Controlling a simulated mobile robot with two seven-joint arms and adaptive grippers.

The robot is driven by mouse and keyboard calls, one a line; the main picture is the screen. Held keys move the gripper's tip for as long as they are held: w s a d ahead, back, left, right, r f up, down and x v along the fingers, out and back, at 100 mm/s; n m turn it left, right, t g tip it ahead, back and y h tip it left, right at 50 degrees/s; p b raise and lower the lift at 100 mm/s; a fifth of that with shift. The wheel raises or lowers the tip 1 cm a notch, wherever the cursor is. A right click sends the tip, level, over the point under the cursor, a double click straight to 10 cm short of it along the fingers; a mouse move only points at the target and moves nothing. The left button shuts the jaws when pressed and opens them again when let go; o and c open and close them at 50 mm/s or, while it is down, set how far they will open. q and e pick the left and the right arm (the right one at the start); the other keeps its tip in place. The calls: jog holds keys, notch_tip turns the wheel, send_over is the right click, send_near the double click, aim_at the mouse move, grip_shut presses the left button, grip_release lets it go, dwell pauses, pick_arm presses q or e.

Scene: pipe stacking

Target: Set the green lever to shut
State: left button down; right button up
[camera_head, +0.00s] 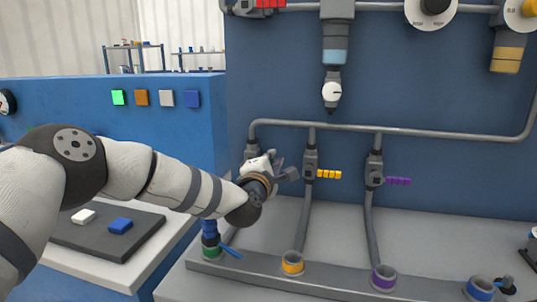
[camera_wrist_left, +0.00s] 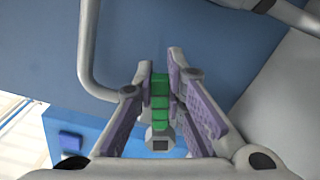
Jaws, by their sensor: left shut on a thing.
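The green lever (camera_wrist_left: 160,98) is seen in the left wrist view, running up the picture from a grey valve hub (camera_wrist_left: 160,140). My left gripper (camera_wrist_left: 160,68) is shut on it, with one finger pad on each side. In the head view my left gripper (camera_head: 284,172) is at the leftmost valve (camera_head: 252,149) on the blue panel. It and my wrist hide the green lever there, so I cannot tell the lever's angle against its pipe. My right gripper is not in view.
A yellow lever (camera_head: 328,174) and a purple lever (camera_head: 398,181) stick out rightward from the neighbouring valves, close to my left gripper. Grey pipes (camera_head: 303,225) run down to coloured collars. A dark mat (camera_head: 105,238) with white and blue blocks lies below my left arm.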

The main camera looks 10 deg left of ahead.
pick_arm(q)
jog(key=shift+d+f+m, duration=0.1)
jog(key=shift+f+m, duration=0.5)
jog(key=shift+m, duration=0.35)
jog(key=shift+f+m, duration=0.55)
jog(key=shift+m, duration=0.4)
jog(key=c, duration=1.6)
grip_release()
jog(key=shift+s, duration=0.1)
jog(key=s, duration=1.2)
jog(key=shift+a, duration=0.2)
jog(key=shift+f, duration=0.1)
